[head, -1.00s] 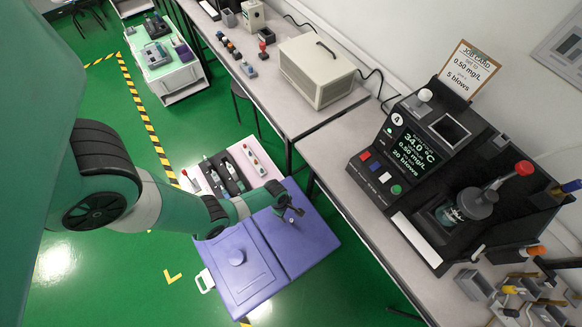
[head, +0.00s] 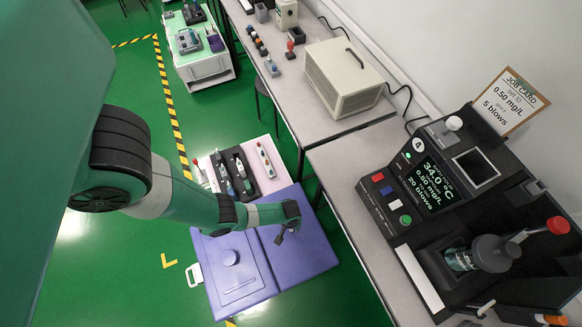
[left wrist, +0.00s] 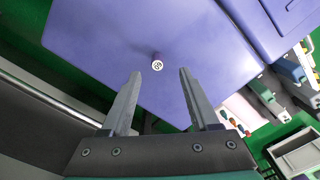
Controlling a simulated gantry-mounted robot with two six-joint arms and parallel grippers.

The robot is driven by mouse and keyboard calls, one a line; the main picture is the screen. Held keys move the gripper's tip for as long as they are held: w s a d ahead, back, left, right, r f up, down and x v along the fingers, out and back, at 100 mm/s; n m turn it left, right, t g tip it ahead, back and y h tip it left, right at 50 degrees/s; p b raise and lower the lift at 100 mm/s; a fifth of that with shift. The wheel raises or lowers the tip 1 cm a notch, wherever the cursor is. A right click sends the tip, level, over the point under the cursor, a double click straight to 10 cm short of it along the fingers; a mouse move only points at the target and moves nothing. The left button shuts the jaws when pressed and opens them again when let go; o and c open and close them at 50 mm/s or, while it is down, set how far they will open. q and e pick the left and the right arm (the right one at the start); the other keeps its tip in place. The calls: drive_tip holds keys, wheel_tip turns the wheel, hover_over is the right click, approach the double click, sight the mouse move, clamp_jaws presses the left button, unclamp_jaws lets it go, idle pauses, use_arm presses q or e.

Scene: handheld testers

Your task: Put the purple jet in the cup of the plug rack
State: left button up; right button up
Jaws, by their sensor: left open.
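A small purple cylinder with a pale ringed end, which looks like the purple jet (left wrist: 157,63), stands on the purple cart top (left wrist: 105,30) in the left wrist view. My left gripper (left wrist: 160,75) is open, and the jet shows just beyond and between its fingertips, with nothing held. In the head view the left gripper (head: 281,238) hangs over the right half of the cart top (head: 305,255). I cannot make out the jet there. I cannot tell for certain which thing is the plug rack. My right gripper is not in view.
A black tester (head: 440,200) with a lit screen stands on the near bench, with a job card (head: 508,100) behind it. A beige box (head: 343,78) stands on the far bench. A tray of handheld testers (head: 238,172) lies beside the cart. A white trolley (head: 205,65) stands farther back.

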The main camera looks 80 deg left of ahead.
sight(291, 231)
use_arm(q)
drive_tip(key=f+b, duration=0.1)
drive_tip(key=f, duration=0.1)
drive_tip(key=f+b, duration=0.4)
drive_tip(key=shift+w+a+f, duration=0.15)
drive_tip(key=shift+w+f, duration=0.1)
drive_tip(key=shift+w, duration=0.05)
drive_tip(key=shift+r, duration=0.15)
clamp_jaws()
